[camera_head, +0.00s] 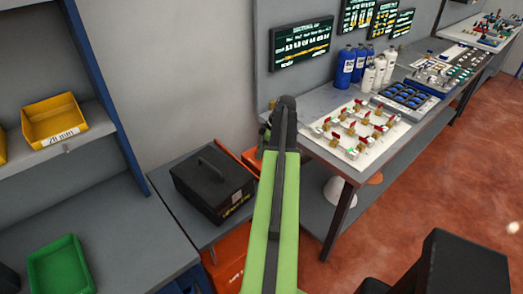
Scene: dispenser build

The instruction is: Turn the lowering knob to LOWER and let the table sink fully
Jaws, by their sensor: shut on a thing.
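My arm, green with a dark stripe, reaches up the middle of the head view to a dark joint. My gripper does not show; it is hidden behind or beyond this joint. I cannot make out a lowering knob or a LOWER marking. I cannot tell which table is the one that sinks. A grey workbench (314,155) stands on the right and runs away to the back. Small dark parts at its near left corner, beside my arm, are too small to tell.
A white board with red-handled valves (352,131), blue bottles (345,66) and white bottles (367,79) stand on the workbench. A black case (212,182) sits on a low grey surface. Shelves with a yellow bin (53,119) and green tray (61,268) are left. Red floor (420,190) is open at right.

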